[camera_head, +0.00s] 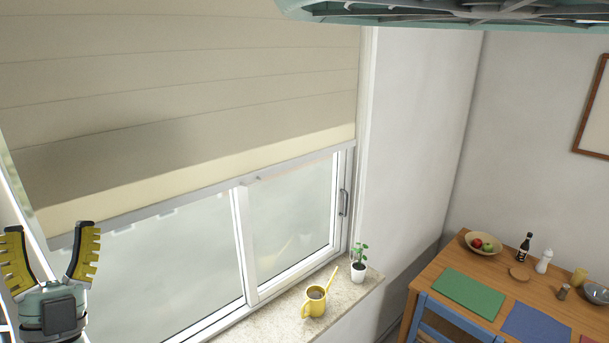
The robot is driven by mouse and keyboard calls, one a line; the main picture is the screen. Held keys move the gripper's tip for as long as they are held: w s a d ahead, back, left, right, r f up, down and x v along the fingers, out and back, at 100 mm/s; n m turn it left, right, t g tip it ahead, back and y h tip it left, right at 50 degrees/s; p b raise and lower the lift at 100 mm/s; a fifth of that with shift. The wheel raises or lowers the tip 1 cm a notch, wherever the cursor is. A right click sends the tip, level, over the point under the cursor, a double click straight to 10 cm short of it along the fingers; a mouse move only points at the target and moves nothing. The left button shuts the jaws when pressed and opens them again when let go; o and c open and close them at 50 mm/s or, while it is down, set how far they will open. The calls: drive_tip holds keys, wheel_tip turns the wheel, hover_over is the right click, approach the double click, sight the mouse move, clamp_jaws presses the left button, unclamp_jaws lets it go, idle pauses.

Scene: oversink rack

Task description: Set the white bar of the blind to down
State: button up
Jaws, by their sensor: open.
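A beige blind (190,75) with horizontal folds covers the upper part of the window. Its white bar (205,197) runs along the lower edge, slanting in the picture from lower left to upper right, and hangs partway down the glass. My gripper (47,237) is at the lower left, its two yellow-and-black fingers spread and pointing up. It is open with nothing between the fingers. The fingertips show close to the left end of the bar in the picture; I cannot tell whether they touch it.
On the stone windowsill (275,318) stand a yellow watering can (314,303) and a small potted plant (358,268). A wooden table (480,270) with mats, a fruit bowl (483,243) and bottles is at the right. A teal-edged object (440,14) hangs at the top.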

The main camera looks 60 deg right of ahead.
drive_tip(key=d+f+m+g, duration=0.1)
drive_tip(key=d+g, duration=0.1)
drive_tip(key=d, duration=0.1)
drive_tip(key=w+d+f+m+g+b, duration=0.1)
drive_tip(key=d+g, duration=0.1)
drive_tip(key=d, duration=0.1)
drive_tip(key=d+f+m+g, duration=0.2)
drive_tip(key=d, duration=0.1)
drive_tip(key=shift+w+d+b, duration=0.35)
drive_tip(key=shift+w, duration=0.05)
drive_tip(key=shift+c, duration=1.3)
drive_tip(key=m+g+y+b, duration=0.1)
drive_tip(key=m+g+y, duration=0.4)
drive_tip(key=m, duration=0.4)
approach(254, 183)
drive_tip(key=shift+t+y, duration=0.4)
drive_tip(key=shift+y, duration=0.1)
drive_tip(key=shift+s+b+x, duration=0.15)
drive_tip(key=shift+b+x, duration=0.05)
drive_tip(key=shift+x, duration=2.45)
drive_tip(key=shift+s+b+x, duration=0.1)
drive_tip(key=shift+b+x, duration=0.1)
drive_tip(key=shift+x, duration=2.4)
drive_tip(key=shift+d, duration=0.15)
